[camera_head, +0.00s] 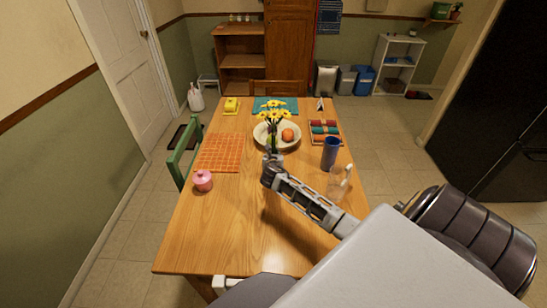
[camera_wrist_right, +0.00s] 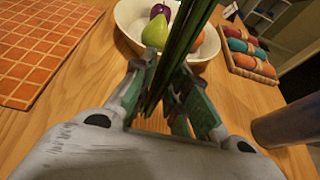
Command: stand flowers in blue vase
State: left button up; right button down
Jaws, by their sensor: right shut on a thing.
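Yellow flowers (camera_head: 274,115) stand upright over the table, in front of the fruit bowl in the head view. My right gripper (camera_head: 271,157) is shut on their green stems (camera_wrist_right: 178,55); the right wrist view shows the fingers (camera_wrist_right: 168,92) closed around the stems. The blue vase (camera_head: 330,153) stands upright on the table, to the right of the gripper and apart from it. Part of it shows at the right edge of the wrist view (camera_wrist_right: 288,124). My left gripper is in neither view.
A bowl (camera_head: 292,143) with fruit stands just behind the flowers. A clear glass (camera_head: 338,186) stands in front of the vase. A tray of rolled cloths (camera_head: 325,133) lies behind the vase. An orange placemat (camera_head: 218,153) and pink pot (camera_head: 203,181) are at left. The table's front left is clear.

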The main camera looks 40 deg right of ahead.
jog(key=shift+f, duration=0.65)
jog(key=c, duration=1.4)
grip_release()
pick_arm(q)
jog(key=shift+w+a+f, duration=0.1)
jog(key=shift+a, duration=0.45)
pick_arm(e)
jog(key=shift+a, duration=0.1)
